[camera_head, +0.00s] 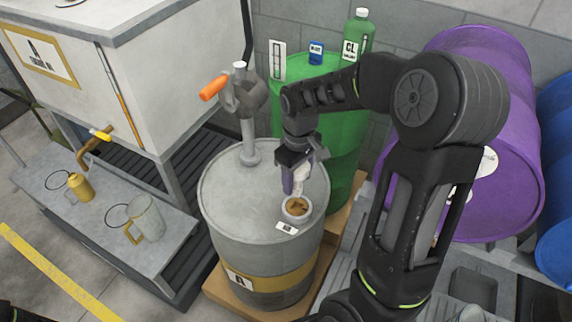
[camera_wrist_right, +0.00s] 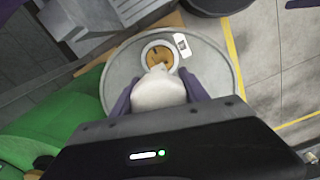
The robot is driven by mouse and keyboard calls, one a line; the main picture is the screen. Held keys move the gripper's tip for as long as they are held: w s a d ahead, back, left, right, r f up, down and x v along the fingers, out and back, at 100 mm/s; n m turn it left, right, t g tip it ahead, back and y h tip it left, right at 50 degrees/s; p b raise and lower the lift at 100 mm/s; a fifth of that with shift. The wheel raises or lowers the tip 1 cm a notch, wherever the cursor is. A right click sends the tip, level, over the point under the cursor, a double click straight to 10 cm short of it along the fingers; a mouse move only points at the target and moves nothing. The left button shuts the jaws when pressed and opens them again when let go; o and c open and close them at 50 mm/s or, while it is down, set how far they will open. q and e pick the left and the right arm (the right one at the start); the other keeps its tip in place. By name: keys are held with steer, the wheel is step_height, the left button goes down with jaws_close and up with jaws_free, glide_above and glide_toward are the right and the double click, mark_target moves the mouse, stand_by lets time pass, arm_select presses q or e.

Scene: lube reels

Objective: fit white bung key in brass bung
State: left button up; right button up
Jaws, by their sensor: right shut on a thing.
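The brass bung (camera_head: 297,208) sits in a pale ring on the top of the grey drum marked A (camera_head: 235,200). My right gripper (camera_head: 299,182) is just above the bung, shut on the white bung key (camera_head: 300,188). In the right wrist view the white key (camera_wrist_right: 158,92) is between the purple fingers, and its narrow tip overlaps the near part of the brass bung (camera_wrist_right: 155,55). I cannot tell whether the tip touches the bung or is seated in it. My left gripper is not in view.
A hand pump (camera_head: 247,110) with an orange handle rises from the same drum. A green drum (camera_head: 345,130) with small containers on top stands behind it. A purple drum (camera_head: 505,130) lies to the right. A tank bench (camera_head: 110,235) with jugs is at left.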

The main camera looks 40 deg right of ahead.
mark_target(298, 190)
steer(key=shift+s+r, duration=0.15)
steer(key=shift+s, duration=0.15)
steer(key=shift+w, duration=0.15)
steer(key=shift+f+b, duration=1.85)
steer(key=shift+f, duration=0.6)
steer(key=shift+f+b, duration=1.3)
steer(key=shift+f, duration=0.5)
steer(key=o, duration=1.5)
steer(key=shift+r, duration=0.1)
step_height(298, 190, up, 8)
steer(key=shift+f, duration=0.15)
